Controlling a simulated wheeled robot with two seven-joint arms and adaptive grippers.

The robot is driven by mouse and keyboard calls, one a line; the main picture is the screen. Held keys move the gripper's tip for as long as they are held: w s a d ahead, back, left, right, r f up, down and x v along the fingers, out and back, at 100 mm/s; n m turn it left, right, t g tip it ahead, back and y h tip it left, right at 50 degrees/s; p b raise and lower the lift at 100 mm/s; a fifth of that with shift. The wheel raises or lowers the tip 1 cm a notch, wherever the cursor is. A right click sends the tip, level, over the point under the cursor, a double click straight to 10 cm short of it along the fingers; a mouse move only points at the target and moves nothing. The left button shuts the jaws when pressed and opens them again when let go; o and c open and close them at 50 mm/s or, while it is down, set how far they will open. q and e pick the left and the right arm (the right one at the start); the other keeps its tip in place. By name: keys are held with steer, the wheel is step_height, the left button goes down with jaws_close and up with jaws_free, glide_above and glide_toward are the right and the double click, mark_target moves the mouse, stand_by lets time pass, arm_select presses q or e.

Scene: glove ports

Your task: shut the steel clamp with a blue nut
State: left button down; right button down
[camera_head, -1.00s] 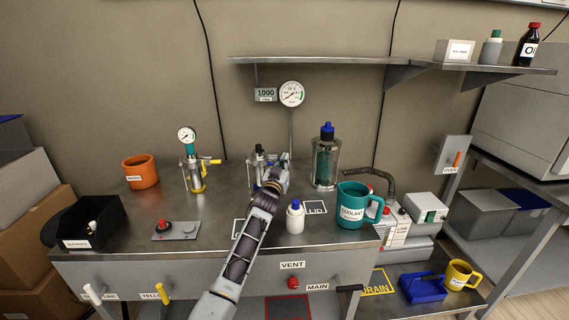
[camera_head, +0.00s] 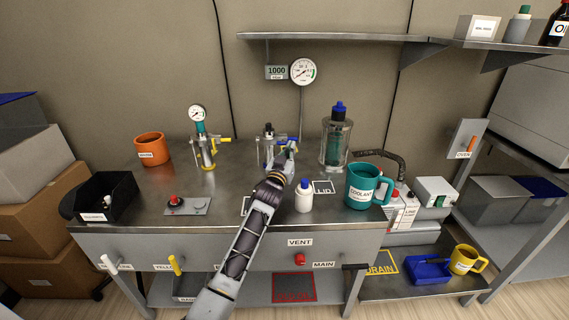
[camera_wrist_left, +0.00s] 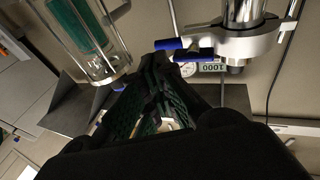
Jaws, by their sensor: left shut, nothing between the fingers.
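The steel clamp (camera_head: 268,147) stands at the back middle of the bench, a blue part (camera_head: 293,140) reaching out to its right. In the left wrist view the clamp (camera_wrist_left: 238,44) is a bright metal ring around a cylinder, with the blue part (camera_wrist_left: 168,44) sticking out at its left. My left gripper (camera_head: 289,153) is just right of the clamp. In the wrist view its shut, empty fingertips (camera_wrist_left: 155,64) are close below the blue part; I cannot tell whether they touch. The gripper partly hides the clamp's lower right side. My right gripper is not in view.
A glass vessel with a blue cap (camera_head: 336,145) stands right of the gripper. A white bottle (camera_head: 303,198) and teal coolant mug (camera_head: 361,187) stand in front. A yellow-clamped gauge stand (camera_head: 203,150) is on the left.

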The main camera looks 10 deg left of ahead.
arm_select(q)
steer(key=v, duration=0.6)
steer(key=shift+s, duration=0.3)
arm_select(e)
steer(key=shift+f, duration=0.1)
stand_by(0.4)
